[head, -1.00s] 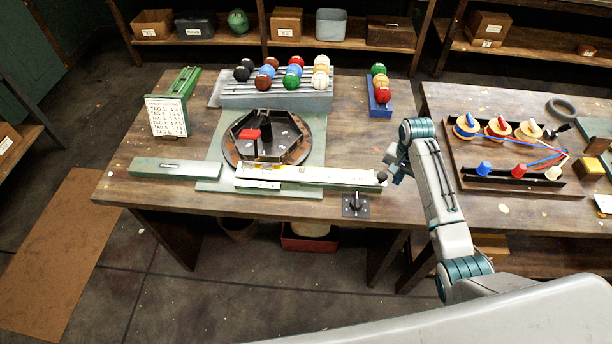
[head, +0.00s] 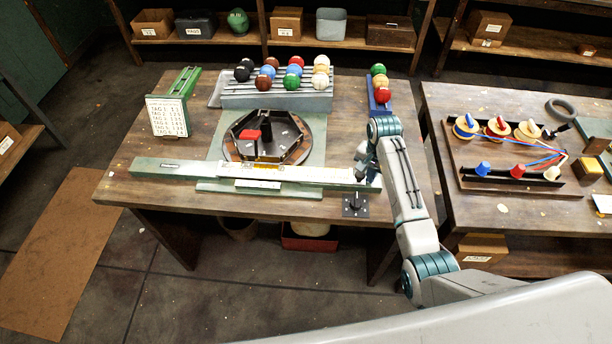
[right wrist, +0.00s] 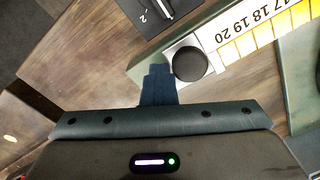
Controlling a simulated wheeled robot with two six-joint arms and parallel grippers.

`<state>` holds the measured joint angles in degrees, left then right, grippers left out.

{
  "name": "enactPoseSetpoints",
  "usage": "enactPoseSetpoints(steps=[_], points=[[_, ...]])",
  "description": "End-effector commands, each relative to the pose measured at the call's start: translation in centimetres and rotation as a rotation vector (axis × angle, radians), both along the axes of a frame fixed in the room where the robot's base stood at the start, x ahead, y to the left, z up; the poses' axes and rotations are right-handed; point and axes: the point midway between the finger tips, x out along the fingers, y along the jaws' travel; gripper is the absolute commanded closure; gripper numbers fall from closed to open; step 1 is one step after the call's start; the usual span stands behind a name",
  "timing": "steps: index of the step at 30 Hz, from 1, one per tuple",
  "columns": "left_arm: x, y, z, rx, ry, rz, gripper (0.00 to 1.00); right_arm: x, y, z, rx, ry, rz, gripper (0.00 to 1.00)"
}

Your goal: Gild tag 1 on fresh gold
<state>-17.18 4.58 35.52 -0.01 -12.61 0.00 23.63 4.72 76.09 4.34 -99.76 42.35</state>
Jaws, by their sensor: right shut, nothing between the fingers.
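A white tag card (head: 167,117) with rows of text leans on a green stand at the table's left. A long white bar (head: 310,175) with a numbered scale lies along the front of a dark round turntable (head: 230,150), which carries a red-topped piece (head: 250,135). In the right wrist view the bar's end shows numbers up to 20, yellow cells (right wrist: 248,48) and a black round knob (right wrist: 190,64). My right gripper (head: 360,173) is shut and empty at the bar's right end; its fingertips (right wrist: 158,72) are close beside the knob, contact unclear. My left gripper is out of view.
A stepped rack (head: 275,102) of colored balls stands behind the turntable, with a blue ball tray (head: 378,108) to its right. A black lever plate (head: 355,205) sits at the front edge. The right table holds a board (head: 510,185) with colored spools.

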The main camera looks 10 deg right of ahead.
Motion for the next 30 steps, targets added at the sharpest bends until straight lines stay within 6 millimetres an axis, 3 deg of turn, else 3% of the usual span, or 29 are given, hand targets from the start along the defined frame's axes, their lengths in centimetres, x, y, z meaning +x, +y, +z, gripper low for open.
enactPoseSetpoints(steps=[11,14,24,30], points=[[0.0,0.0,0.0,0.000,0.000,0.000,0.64,0.7,3.1,0.0,0.003,0.000,0.000,1.00],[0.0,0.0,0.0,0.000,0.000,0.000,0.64,0.7,3.1,0.1,0.001,0.000,-0.001,1.00],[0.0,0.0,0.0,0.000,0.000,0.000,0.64,0.5,2.0,5.2,0.001,-0.002,0.000,1.00],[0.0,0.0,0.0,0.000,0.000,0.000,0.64,0.4,1.9,6.0,0.001,0.001,0.000,1.00]])
